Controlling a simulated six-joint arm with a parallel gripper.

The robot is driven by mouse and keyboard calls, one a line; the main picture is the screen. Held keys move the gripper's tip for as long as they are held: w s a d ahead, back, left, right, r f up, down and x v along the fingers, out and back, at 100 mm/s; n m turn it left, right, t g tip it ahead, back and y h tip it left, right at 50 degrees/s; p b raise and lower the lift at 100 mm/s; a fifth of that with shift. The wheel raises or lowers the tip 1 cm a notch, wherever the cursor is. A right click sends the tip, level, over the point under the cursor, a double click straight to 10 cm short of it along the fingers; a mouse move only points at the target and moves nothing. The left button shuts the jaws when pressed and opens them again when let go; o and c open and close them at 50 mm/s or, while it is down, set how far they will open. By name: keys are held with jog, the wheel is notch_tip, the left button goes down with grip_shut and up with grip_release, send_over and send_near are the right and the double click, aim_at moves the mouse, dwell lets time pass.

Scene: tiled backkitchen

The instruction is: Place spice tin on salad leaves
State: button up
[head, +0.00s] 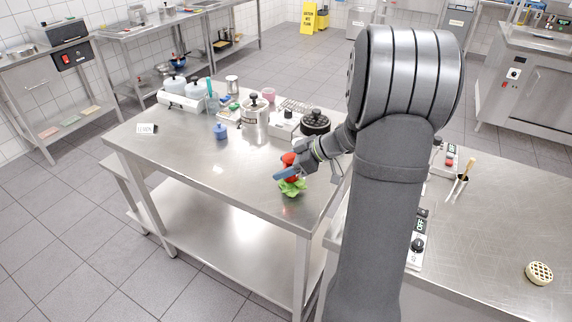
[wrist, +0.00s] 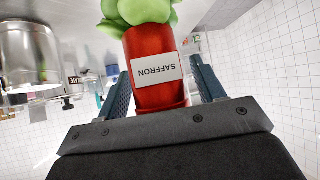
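The spice tin is a red cylinder with a white label reading SAFFRON (wrist: 155,75). In the head view the red tin (head: 289,158) stands over the green salad leaves (head: 292,189) near the table's front edge, partly hidden by my gripper. The leaves (wrist: 140,12) also show at the far end of the tin in the wrist view. My gripper (head: 294,172) has its blue fingers on either side of the tin. In the wrist view the gripper (wrist: 160,80) shows a narrow gap between the tin and the right finger; the left finger is close to or touching it.
A LEMON card (head: 147,129) lies at the left. The table's front left is clear.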

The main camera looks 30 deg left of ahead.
aim_at(286, 157)
jog(key=v, duration=1.2)
jog(key=shift+r, duration=0.15)
jog(key=x, duration=1.2)
notch_tip(286, 157, up, 2)
jog(key=shift+r, duration=0.95)
jog(key=shift+f, duration=0.15)
